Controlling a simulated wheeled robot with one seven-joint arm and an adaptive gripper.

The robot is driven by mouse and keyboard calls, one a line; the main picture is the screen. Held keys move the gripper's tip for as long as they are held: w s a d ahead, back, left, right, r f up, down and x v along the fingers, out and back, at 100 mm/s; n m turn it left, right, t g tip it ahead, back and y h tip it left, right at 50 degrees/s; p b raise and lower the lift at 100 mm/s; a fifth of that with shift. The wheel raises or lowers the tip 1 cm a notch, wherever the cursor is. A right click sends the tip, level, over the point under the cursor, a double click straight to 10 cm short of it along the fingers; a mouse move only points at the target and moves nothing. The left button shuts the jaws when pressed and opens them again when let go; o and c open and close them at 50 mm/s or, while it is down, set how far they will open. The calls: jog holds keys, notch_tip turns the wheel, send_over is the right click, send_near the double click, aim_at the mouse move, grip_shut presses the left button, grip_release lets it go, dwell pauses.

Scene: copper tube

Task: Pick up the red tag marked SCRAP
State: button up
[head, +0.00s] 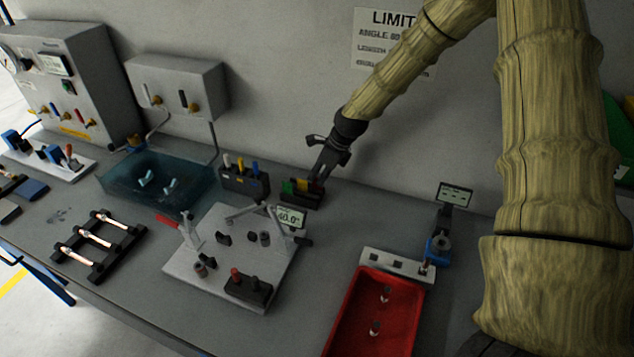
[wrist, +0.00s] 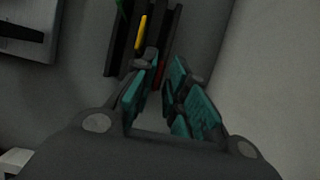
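A small dark rack (head: 300,200) on the bench near the back wall holds a green tag (head: 288,187), a yellow tag (head: 302,186) and a red tag (head: 316,186). My gripper (head: 319,174) points down just above the red end of this rack. In the wrist view, my gripper (wrist: 163,72) is open, its teal-padded fingers apart. The red tag (wrist: 160,74) shows as a sliver between and beyond the fingertips, partly hidden by the left finger. The yellow tag (wrist: 141,32) lies beyond, outside the fingers. The SCRAP lettering cannot be read.
A holder with yellow, white and blue handles (head: 243,180) stands just left of the rack. A grey fixture plate (head: 205,280) with a small display is in front. A red tray (head: 375,320) lies at the front right. The wall rises close behind the rack.

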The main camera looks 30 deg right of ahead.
jog(key=shift+a+f+p, duration=0.15)
jog(key=shift+f+p, duration=0.15)
jog(key=shift+f, duration=0.4)
jog(key=shift+w+a+f, duration=0.15)
jog(key=shift+w+f, duration=0.05)
jog(key=shift+f, duration=0.1)
grip_shut()
jog(key=shift+r, duration=0.2)
